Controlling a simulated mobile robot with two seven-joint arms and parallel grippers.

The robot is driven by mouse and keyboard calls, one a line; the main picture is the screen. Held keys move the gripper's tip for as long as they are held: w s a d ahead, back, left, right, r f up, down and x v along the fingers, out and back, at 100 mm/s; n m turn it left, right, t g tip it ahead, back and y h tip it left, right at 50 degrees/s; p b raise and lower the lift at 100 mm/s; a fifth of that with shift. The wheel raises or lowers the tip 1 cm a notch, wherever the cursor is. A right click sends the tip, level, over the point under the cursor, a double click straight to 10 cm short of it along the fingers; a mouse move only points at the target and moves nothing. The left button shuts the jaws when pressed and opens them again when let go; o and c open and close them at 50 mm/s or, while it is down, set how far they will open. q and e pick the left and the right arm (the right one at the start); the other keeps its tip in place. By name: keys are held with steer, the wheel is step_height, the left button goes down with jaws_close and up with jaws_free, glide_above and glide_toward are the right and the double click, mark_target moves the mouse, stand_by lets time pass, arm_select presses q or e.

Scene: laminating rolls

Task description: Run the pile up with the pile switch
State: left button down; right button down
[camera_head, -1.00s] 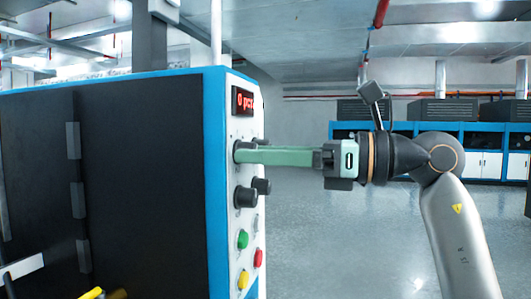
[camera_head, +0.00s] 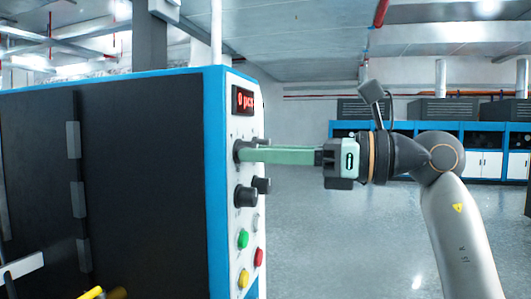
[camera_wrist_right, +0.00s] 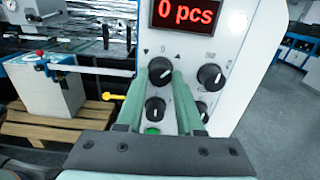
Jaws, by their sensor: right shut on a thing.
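The pile switch is a black rotary knob (camera_wrist_right: 160,69) with a down arrow, a 0 and an up arrow printed above it in the right wrist view. Its white pointer line leans to the upper right. My right gripper (camera_wrist_right: 164,79) is shut on this knob, one green finger on each side. In the head view, my right gripper (camera_head: 243,154) reaches in from the right to the same knob (camera_head: 238,149) on the panel's edge. My left gripper is not in view.
A red display (camera_wrist_right: 187,13) reads "0 pcs" above the knob. Other black knobs (camera_wrist_right: 210,76) sit close by. Below are a green button (camera_head: 243,239), a red button (camera_head: 258,257) and a yellow button (camera_head: 243,278). Open floor (camera_head: 340,240) lies right of the machine.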

steer(key=shift+r+n, duration=0.1)
steer(key=shift+n, duration=4.1)
steer(key=c, duration=0.5)
jaws_free()
steer(key=shift+c, duration=0.2)
steer(key=shift+d, duration=0.15)
